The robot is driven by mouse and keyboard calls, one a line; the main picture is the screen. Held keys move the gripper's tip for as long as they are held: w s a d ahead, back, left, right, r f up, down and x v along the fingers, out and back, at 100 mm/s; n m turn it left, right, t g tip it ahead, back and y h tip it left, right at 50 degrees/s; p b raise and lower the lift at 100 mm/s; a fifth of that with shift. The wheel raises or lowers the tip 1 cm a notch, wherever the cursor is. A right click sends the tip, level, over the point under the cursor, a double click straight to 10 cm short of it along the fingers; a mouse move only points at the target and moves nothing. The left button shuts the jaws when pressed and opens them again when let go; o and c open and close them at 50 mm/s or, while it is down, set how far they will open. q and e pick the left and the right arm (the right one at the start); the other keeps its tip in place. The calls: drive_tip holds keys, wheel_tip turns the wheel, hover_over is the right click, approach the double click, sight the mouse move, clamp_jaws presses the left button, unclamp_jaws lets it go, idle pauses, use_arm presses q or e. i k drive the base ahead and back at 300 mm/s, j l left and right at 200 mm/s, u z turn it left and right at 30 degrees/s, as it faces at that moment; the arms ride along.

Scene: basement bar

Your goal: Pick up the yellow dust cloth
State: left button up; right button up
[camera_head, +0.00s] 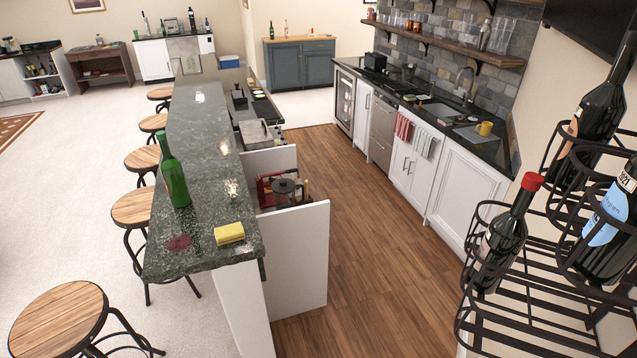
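A folded yellow dust cloth (229,233) lies on the near end of the dark green stone bar counter (200,255), close to its right edge. It is in full view with nothing on top of it. Neither of my grippers shows in the head view.
A green bottle (173,175) stands upright behind the cloth, and a dark red stain (178,243) is left of it. Wooden stools (62,318) line the counter's left side. A wire rack (520,285) with wine bottles is at near right. The wooden floor (365,270) between is clear.

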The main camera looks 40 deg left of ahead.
sight(229, 234)
drive_tip(key=u, duration=0.45)
drive_tip(key=j+u, duration=0.15)
drive_tip(key=u, duration=0.8)
drive_tip(key=j+u, duration=0.1)
drive_tip(key=u, duration=0.4)
drive_tip(key=i+l+u, duration=0.15)
drive_tip(key=i, duration=0.2)
drive_tip(key=i+l+u, duration=0.2)
drive_tip(key=i, duration=0.15)
